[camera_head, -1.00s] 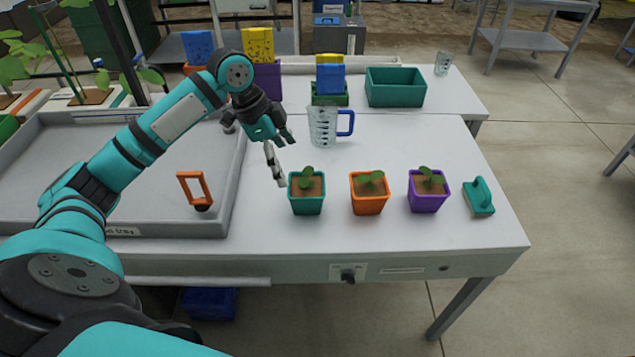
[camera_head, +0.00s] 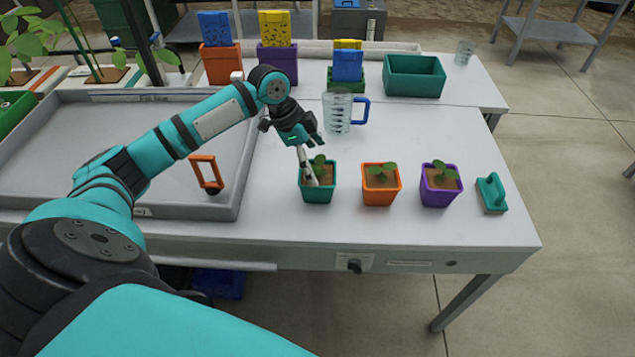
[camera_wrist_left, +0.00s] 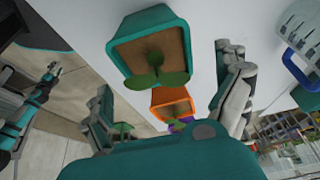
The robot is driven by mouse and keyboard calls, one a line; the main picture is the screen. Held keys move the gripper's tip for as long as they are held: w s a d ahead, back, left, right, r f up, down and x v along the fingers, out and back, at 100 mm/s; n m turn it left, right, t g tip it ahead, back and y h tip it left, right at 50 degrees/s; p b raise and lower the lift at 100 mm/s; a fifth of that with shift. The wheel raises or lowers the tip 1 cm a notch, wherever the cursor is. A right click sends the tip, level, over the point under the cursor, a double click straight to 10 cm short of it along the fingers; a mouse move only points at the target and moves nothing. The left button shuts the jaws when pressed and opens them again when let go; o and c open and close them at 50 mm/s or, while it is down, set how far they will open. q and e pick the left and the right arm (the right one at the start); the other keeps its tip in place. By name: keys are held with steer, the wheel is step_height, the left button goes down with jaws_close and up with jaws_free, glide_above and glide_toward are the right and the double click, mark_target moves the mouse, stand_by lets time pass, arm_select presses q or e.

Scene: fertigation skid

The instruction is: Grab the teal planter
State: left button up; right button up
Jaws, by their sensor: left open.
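The teal planter (camera_head: 318,190) is a small square pot with brown soil and a green seedling. It stands upright on the white table, leftmost in a row of pots. My left gripper (camera_head: 311,180) is open, its fingers just above and at the left rim of the teal planter in the head view. In the left wrist view the teal planter (camera_wrist_left: 146,24) shows ahead, near the top, between the lines of the two spread fingers. Nothing is between the fingertips. Whether a finger touches the rim I cannot tell.
An orange planter (camera_head: 381,188) and a purple planter (camera_head: 440,188) stand to the right, then a teal hand tool (camera_head: 491,195). A clear measuring jug (camera_head: 338,112) stands behind. A grey tray (camera_head: 190,206) with an orange-handled tool (camera_head: 206,173) lies left. The table's front strip is clear.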

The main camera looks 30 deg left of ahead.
mark_target(318, 176)
arm_select(q)
steer(key=f, duration=0.3)
steer(key=shift+d+f+p, duration=0.35)
steer(key=shift+f, duration=0.05)
steer(key=shift+w+d+f, duration=0.1)
steer(key=shift+d+f, duration=0.05)
steer(key=shift+f, duration=0.45)
steer(key=c, duration=1.1)
